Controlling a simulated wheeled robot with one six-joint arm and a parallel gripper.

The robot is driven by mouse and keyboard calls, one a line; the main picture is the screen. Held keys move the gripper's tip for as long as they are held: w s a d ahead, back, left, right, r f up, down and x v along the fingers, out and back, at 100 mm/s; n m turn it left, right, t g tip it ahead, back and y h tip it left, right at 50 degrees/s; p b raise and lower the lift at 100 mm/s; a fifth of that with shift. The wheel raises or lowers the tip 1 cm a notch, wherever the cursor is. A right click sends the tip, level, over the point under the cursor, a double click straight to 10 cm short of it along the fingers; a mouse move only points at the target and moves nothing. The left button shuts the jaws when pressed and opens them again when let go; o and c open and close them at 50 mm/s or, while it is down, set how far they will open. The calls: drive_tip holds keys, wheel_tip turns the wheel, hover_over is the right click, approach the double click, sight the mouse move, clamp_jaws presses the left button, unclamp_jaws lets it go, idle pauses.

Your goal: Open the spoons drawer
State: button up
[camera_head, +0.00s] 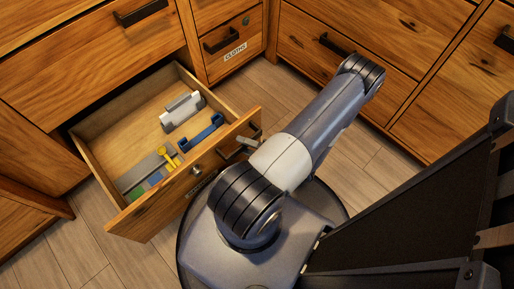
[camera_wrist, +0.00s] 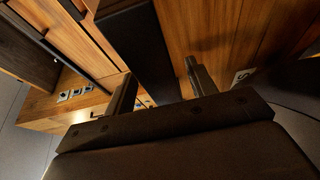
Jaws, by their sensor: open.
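A wooden drawer (camera_head: 150,212) stands pulled well out of the cabinet in the head view. Its label is mostly hidden by my arm; a label (camera_wrist: 241,76) starting with "S" shows in the wrist view. Inside lie a grey-white item, a blue item (camera_head: 203,132), a yellow item (camera_head: 167,155) and small coloured blocks beside a grey piece. My gripper (camera_wrist: 158,78) is open at the drawer front, its fingers on either side of a dark handle bar (camera_wrist: 140,50). Whether they touch the bar I cannot tell. In the head view my arm mostly covers the gripper (camera_head: 246,142).
A shut drawer labelled "CLOTHS" (camera_head: 236,52) is behind the open one. More shut drawers with dark handles line the right side (camera_head: 320,55) and the upper left (camera_head: 100,50). Bare floor (camera_head: 70,245) shows at the lower left.

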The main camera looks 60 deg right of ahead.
drive_tip(key=s+d+p, duration=0.1)
drive_tip(key=s+p, duration=0.1)
drive_tip(key=s, duration=0.8)
drive_tip(key=shift+s+d, duration=0.15)
drive_tip(key=shift+d, duration=0.15)
drive_tip(key=w, duration=0.3)
drive_tip(key=w+a+b, duration=0.1)
drive_tip(key=w, duration=0.4)
drive_tip(key=shift+w+a+b, duration=0.25)
drive_tip(key=shift+w+b, duration=0.05)
drive_tip(key=shift+b, duration=0.1)
drive_tip(key=shift+w+a, duration=0.1)
drive_tip(key=shift+w, duration=1)
